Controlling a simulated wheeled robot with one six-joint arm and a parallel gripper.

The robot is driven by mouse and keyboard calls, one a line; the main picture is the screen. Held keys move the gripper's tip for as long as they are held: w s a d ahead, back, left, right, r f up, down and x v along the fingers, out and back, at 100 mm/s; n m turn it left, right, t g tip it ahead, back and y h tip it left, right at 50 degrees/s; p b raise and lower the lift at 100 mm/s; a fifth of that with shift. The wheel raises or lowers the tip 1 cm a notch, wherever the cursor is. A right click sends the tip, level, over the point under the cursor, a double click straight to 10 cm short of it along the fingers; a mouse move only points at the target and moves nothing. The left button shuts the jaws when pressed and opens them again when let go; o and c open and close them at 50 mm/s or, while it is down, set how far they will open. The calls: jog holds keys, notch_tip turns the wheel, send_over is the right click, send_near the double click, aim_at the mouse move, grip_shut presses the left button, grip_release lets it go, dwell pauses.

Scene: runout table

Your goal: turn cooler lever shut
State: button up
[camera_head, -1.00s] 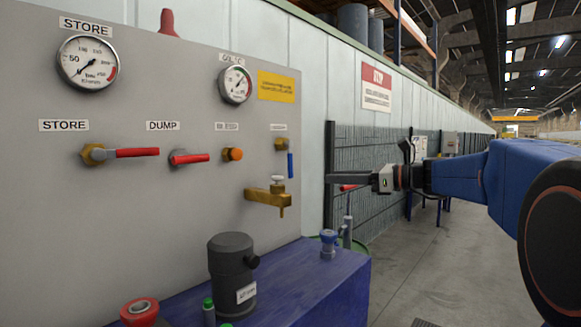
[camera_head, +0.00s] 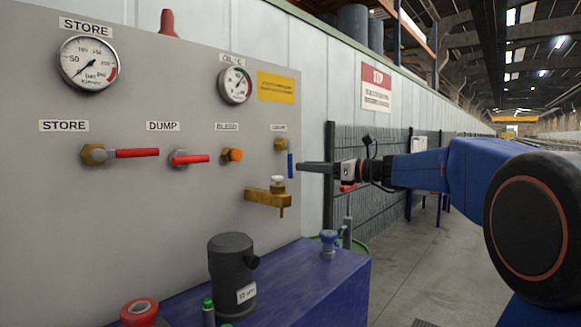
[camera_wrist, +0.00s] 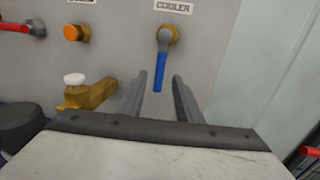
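The cooler lever (camera_head: 290,165) is a blue handle on a brass valve at the right side of the grey panel. It hangs straight down below its label. In the wrist view the blue lever (camera_wrist: 160,66) hangs from a grey hub under the "COOLER" label. My gripper (camera_head: 302,168) is just right of the lever in the head view. In the wrist view my gripper (camera_wrist: 165,80) is open, its two fingers apart, with the lower end of the lever ahead of and between the fingertips. I see no clear contact.
A brass tap (camera_head: 265,196) sits below and left of the lever, close to the left finger. The red store (camera_head: 137,153) and dump (camera_head: 190,159) levers and an orange knob (camera_head: 235,154) are further left. A blue bench (camera_head: 330,285) with a black canister (camera_head: 232,275) stands below.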

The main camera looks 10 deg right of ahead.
aim_at(290, 165)
jog(key=x, duration=0.6)
jog(key=shift+w+a, duration=0.2)
jog(key=shift+a, duration=0.1)
grip_shut()
